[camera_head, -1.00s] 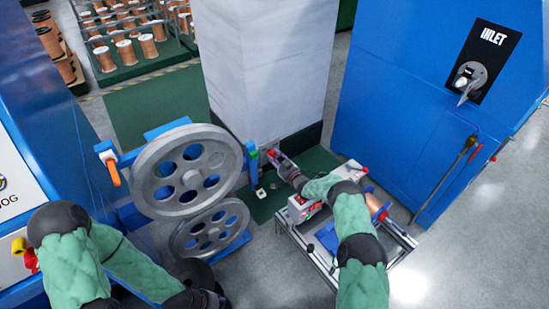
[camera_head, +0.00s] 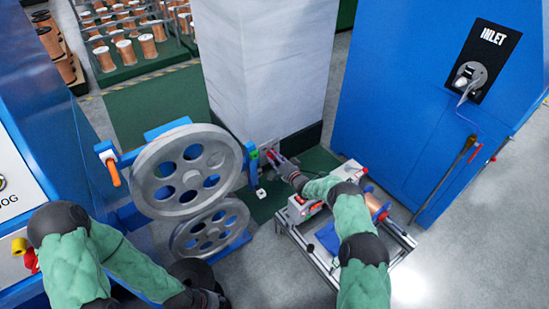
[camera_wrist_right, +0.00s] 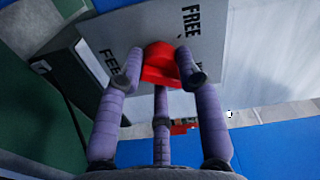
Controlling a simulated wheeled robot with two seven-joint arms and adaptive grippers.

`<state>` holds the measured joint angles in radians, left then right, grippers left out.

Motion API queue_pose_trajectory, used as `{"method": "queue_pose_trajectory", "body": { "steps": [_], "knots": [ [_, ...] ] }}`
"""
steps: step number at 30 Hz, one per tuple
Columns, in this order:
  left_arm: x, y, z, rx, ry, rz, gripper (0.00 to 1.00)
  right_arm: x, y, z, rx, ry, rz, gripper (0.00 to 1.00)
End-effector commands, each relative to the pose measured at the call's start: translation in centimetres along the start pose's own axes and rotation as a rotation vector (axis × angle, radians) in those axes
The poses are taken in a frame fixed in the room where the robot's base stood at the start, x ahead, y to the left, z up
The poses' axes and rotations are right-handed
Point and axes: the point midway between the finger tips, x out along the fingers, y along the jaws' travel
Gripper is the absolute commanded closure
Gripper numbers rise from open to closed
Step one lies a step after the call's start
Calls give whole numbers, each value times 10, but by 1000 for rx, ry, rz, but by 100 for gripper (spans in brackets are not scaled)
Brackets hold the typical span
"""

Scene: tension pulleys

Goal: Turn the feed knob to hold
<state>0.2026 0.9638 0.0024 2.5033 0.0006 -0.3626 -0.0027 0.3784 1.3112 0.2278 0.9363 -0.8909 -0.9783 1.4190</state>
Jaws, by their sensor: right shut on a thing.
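The feed knob (camera_wrist_right: 161,64) is red and sits on a grey plate (camera_wrist_right: 140,22) in the right wrist view. The plate carries the word "FREE" and a partly covered word starting "FEE". My right gripper (camera_wrist_right: 170,70) has its purple fingers closed around the knob from both sides. In the head view my right gripper (camera_head: 274,160) reaches the foot of the pale column, where the knob is too small and covered to make out. The knob's pointing direction is unclear, and no "hold" mark is readable. My left arm is at lower left; its fingers do not show.
Two grey pulleys (camera_head: 187,171) stand left of my right gripper, beside a blue post (camera_head: 252,163). A white-framed bench (camera_head: 309,243) with a copper spool (camera_head: 373,203) lies under my right arm. A blue INLET cabinet (camera_head: 418,120) stands to the right.

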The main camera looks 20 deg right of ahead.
Motion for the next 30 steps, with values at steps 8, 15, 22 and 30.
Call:
{"method": "queue_pose_trajectory", "body": {
  "steps": [8,15,22,30],
  "knots": [
    [0,0,0,0,0,0,60,0,1,1,125,-1,2,97],
    [0,0,0,0,0,0,60,0,1,1,165,-1,2,97],
    [0,0,0,0,0,0,60,0,1,1,169,-1,2,97],
    [0,0,0,0,0,0,60,0,1,1,169,-1,2,41]
  ]
}}
